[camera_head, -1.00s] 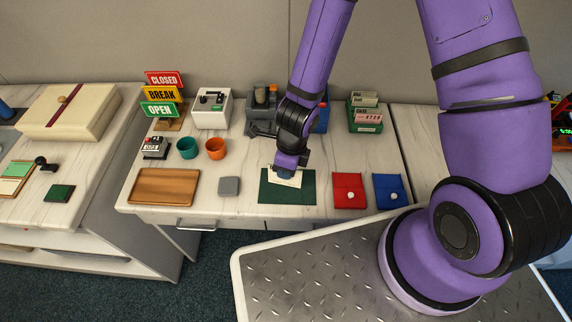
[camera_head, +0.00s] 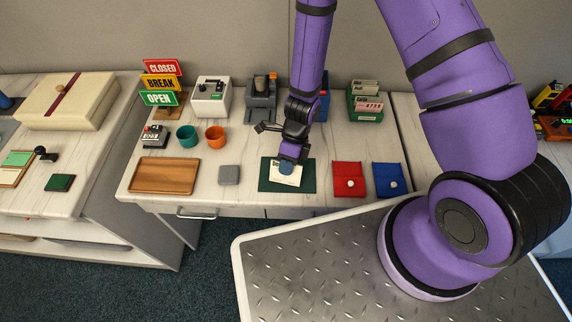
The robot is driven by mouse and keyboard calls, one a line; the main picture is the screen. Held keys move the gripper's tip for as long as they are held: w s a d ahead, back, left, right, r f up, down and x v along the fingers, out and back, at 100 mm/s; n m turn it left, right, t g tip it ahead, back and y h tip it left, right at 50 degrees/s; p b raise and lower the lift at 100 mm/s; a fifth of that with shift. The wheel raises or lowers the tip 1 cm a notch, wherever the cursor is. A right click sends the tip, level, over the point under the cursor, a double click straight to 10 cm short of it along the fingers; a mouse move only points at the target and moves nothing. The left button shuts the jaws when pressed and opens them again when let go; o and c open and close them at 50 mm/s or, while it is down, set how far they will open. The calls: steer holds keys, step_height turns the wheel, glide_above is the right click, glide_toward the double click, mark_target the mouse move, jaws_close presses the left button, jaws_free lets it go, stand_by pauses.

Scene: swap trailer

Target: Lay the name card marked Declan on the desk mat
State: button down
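A white card (camera_head: 285,178) is on or just above the dark green desk mat (camera_head: 308,186), slightly tilted in angle to it. Its writing is too small to read, so I cannot tell whether it says Declan. My gripper (camera_head: 287,167) is directly over the card, with its bluish tip covering part of the card's upper edge. I cannot tell whether the fingers still grip the card. A green card box (camera_head: 366,116) at the back right holds several cards.
Red (camera_head: 347,186) and blue (camera_head: 385,187) pouches lie right of the mat. A grey square block (camera_head: 229,175) and a wooden tray (camera_head: 164,177) lie left. Teal (camera_head: 187,137) and orange (camera_head: 215,138) cups and a sign stack (camera_head: 160,84) stand behind.

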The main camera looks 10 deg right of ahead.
steer(key=shift+w+d+f+g+y, duration=0.3)
steer(key=shift+w+f+g+y, duration=0.25)
steer(key=shift+g, duration=0.45)
steer(key=shift+w+d+f+g+y, duration=0.2)
steer(key=shift+w+f+g+y, duration=0.15)
steer(key=shift+g+y, duration=0.4)
steer(key=shift+w+d+f+g+y, duration=0.2)
steer(key=shift+f+g+y, duration=0.25)
steer(key=shift+g, duration=0.6)
steer(key=c, duration=1.8)
jaws_free()
steer(key=o, duration=0.7)
steer(key=shift+w, duration=0.1)
steer(key=o, duration=0.6)
steer(key=shift+v, duration=1.3)
steer(key=shift+c, duration=0.2)
steer(key=shift+v, duration=1.1)
